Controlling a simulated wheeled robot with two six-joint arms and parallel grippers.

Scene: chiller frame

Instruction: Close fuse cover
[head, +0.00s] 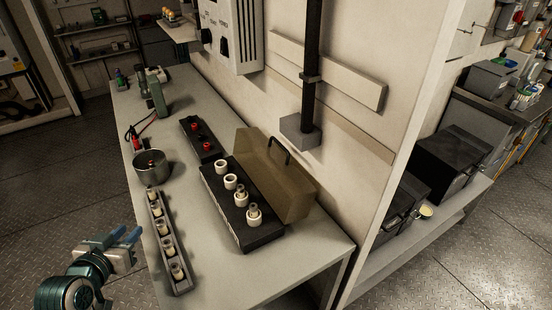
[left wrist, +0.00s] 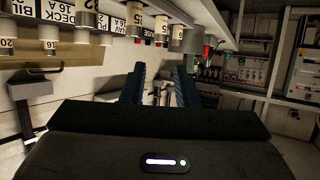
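The fuse box is a black block (head: 222,210) on the grey bench, with a row of white fuse holders (head: 230,182) on top. Its fuse cover (head: 270,175), a see-through amber lid with a dark handle (head: 278,150), stands open, tilted up on the wall side. My left gripper (head: 125,234) is off the bench's near left edge, well away from the cover, with blue fingers. In the left wrist view its fingers (left wrist: 160,88) are apart with nothing between them. My right gripper is not in view.
A tray of spare fuses (head: 168,240) lies between my left gripper and the fuse box. A metal pot (head: 150,166) and a black block with red knobs (head: 202,138) stand farther back. A dark vertical pipe (head: 312,70) ends in a grey box behind the cover.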

